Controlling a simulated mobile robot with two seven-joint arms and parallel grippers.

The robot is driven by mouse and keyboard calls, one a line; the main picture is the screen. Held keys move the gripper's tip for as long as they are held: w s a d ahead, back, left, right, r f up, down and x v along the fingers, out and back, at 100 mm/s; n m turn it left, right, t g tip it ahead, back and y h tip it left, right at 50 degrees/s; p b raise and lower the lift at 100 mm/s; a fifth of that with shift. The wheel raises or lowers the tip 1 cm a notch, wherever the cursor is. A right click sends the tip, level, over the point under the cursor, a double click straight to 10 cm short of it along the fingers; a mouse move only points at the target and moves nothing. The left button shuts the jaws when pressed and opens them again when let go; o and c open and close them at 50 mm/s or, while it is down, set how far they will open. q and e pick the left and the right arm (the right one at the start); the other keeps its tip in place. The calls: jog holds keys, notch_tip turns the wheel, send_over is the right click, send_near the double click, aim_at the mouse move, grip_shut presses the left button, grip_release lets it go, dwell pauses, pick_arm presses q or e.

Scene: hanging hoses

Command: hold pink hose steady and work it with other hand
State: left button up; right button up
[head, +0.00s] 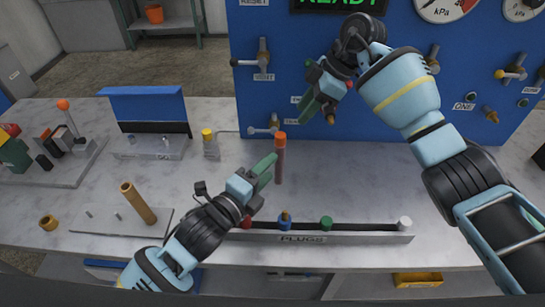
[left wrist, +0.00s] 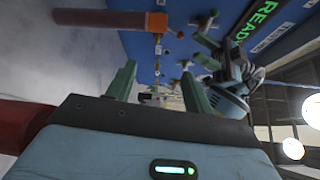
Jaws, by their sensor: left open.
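A dull reddish-pink hose (head: 279,165) with an orange end stands upright over the worktop in front of the blue panel. It also shows in the left wrist view (left wrist: 100,17), across the top left. My left gripper (head: 266,168) is open and empty, close beside the hose on its left. In the left wrist view its two green fingers (left wrist: 157,88) are apart, and the hose is outside them. My right gripper (head: 322,98) is higher up, in front of the panel and apart from the hose. Its fingers overlap from this side, so its opening is unclear.
A blue panel (head: 400,120) with valves and gauges stands behind. A plug rack (head: 360,238) with coloured plugs lies along the front edge. A yellow-capped bottle (head: 210,148), a blue-backed stand (head: 145,105) and a brass tube (head: 138,204) are to the left. The worktop right of the hose is clear.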

aim_at(279, 151)
pick_arm(q)
jog(key=shift+w+d+f+m+g+y, duration=0.35)
jog(key=shift+w+m+y, duration=0.7)
jog(key=shift+m, duration=1.15)
jog(key=shift+w+d+f+m+g+y, duration=0.1)
jog(key=shift+w+f+m+g+y, duration=0.4)
jog(key=shift+w+m, duration=1.25)
jog(key=shift+w+d+f+m+g+y, duration=0.2)
jog(key=shift+w+f+m+y, duration=0.7)
jog(key=shift+m, duration=1.75)
jog(key=shift+s+r+y, duration=0.15)
jog(key=shift+r+y, duration=0.1)
jog(key=shift+r, duration=0.05)
jog(key=shift+x, duration=3.8)
jog(key=shift+d+r, duration=0.1)
jog(key=shift+c, duration=0.3)
jog(key=c, duration=1)
